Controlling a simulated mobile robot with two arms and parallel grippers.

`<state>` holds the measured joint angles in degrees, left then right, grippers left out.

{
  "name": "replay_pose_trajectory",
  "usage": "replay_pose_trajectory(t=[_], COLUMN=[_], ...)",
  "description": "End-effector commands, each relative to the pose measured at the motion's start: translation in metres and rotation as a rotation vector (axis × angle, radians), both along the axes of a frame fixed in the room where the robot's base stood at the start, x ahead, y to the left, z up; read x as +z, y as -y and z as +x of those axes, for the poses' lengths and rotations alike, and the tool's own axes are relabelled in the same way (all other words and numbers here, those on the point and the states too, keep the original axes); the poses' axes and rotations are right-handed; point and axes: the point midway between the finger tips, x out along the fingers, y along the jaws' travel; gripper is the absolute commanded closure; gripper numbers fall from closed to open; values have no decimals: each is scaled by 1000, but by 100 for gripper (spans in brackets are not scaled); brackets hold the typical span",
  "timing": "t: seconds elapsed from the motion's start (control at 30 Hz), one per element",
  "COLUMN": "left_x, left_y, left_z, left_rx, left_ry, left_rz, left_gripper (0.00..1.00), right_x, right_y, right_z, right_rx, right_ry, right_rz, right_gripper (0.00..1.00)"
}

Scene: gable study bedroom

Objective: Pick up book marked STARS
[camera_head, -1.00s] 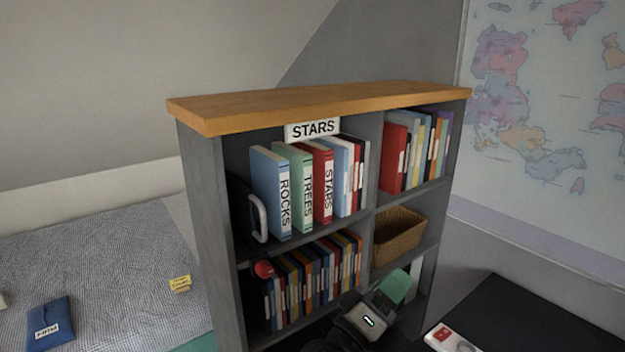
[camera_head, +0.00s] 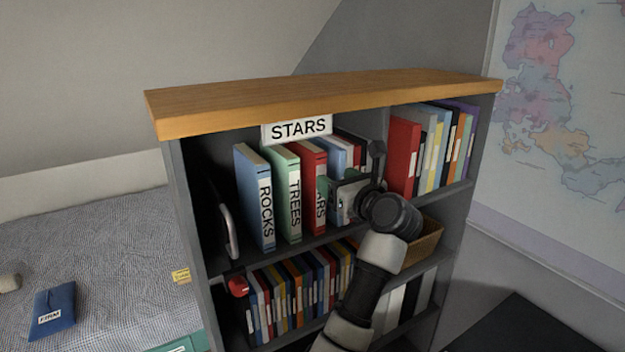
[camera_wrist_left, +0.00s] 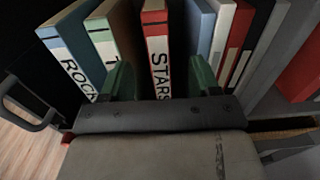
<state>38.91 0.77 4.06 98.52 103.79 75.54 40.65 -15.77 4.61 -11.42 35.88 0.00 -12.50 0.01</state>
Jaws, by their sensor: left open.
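The red book marked STARS (camera_head: 311,162) stands upright on the upper left shelf, right of the green TREES book (camera_head: 282,165) and the blue ROCKS book (camera_head: 252,185). My left gripper (camera_head: 328,193) is in front of the STARS book and hides part of its spine label. In the left wrist view the STARS spine (camera_wrist_left: 157,52) shows between the two green fingers of my open left gripper (camera_wrist_left: 161,80). I cannot tell whether the fingers touch it. A white STARS sign (camera_head: 298,129) is on the shelf edge above. My right gripper is not in view.
A light blue book (camera_wrist_left: 199,28) stands close right of STARS. A grey bookend (camera_head: 229,232) is at the shelf's left end. The wooden top (camera_head: 320,99) overhangs the shelf. Books fill the shelf below, and a wicker basket (camera_head: 428,243) sits lower right.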

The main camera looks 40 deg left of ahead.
Motion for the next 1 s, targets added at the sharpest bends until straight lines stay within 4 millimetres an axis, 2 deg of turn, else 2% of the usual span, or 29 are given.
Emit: replay_pose_trajectory(t=[0.03,0.13,0.27,0.37,0.53,0.63,0.97,1.0], left_x=[4,3,1,3,3,1,-2,-2], left_y=[-10,-24,-34,-41,-66,-78,-84,-84], left_z=[2,6,9,12,20,24,26,26], left_rx=[4,4,1,2,4,2,0,0], left_ry=[-3,-4,-2,-4,-7,-5,-2,-2], left_rz=[4,5,4,6,8,7,5,5], left_gripper=[38,38,38,38,38,38,38,44], right_x=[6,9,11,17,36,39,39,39], right_y=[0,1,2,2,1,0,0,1], right_z=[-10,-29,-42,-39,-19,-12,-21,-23], right_rx=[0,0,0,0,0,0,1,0], right_ry=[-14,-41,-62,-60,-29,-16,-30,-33], right_rz=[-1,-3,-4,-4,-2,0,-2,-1], right_gripper=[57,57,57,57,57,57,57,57])
